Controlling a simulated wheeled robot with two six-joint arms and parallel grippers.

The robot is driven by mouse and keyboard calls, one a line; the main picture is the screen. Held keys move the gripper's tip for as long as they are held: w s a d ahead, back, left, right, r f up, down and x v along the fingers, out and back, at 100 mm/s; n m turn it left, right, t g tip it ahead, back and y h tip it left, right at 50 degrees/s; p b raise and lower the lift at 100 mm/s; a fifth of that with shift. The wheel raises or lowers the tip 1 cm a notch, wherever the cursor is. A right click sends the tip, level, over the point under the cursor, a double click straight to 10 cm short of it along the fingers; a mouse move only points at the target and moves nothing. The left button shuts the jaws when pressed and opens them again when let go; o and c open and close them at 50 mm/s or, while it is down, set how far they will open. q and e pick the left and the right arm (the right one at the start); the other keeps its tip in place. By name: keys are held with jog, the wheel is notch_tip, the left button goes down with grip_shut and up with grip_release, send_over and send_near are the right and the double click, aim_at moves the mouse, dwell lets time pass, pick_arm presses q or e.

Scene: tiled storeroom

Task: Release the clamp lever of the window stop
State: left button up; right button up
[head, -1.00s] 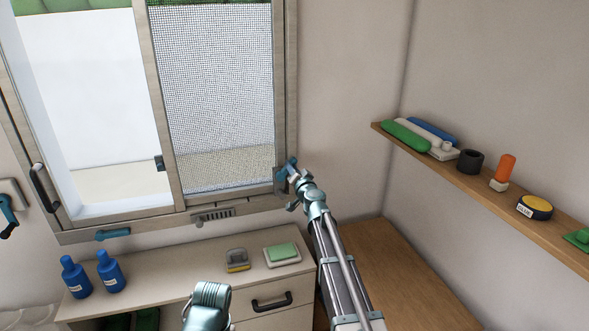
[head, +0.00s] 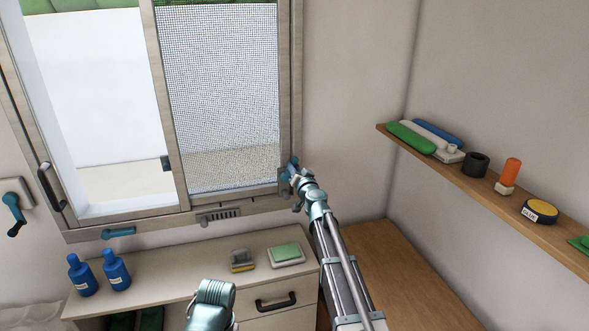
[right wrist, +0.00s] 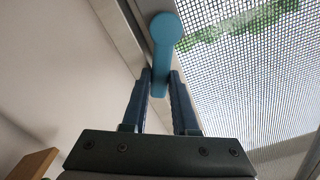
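The clamp lever (right wrist: 166,32) is blue with a round head and a narrow handle pointing down in the right wrist view, set on the window frame beside the mesh. In the head view my right gripper (head: 292,172) is at the lower right corner of the window frame (head: 296,120), largely covering the lever and window stop there. My left gripper is not in view; a teal part of my own arm shows at the bottom.
A cabinet (head: 200,268) below the window carries two blue bottles (head: 114,268), a brush-like item (head: 242,261) and a green sponge on a tray (head: 286,252). Another teal handle (head: 118,233) is on the sill. A wooden shelf (head: 480,185) with several items is at right.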

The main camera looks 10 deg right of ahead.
jog(key=o, duration=0.5)
jog(key=shift+c, duration=0.2)
jog(key=s, duration=1.4)
jog(key=shift+d, duration=0.25)
jog(key=shift+w+a, duration=0.1)
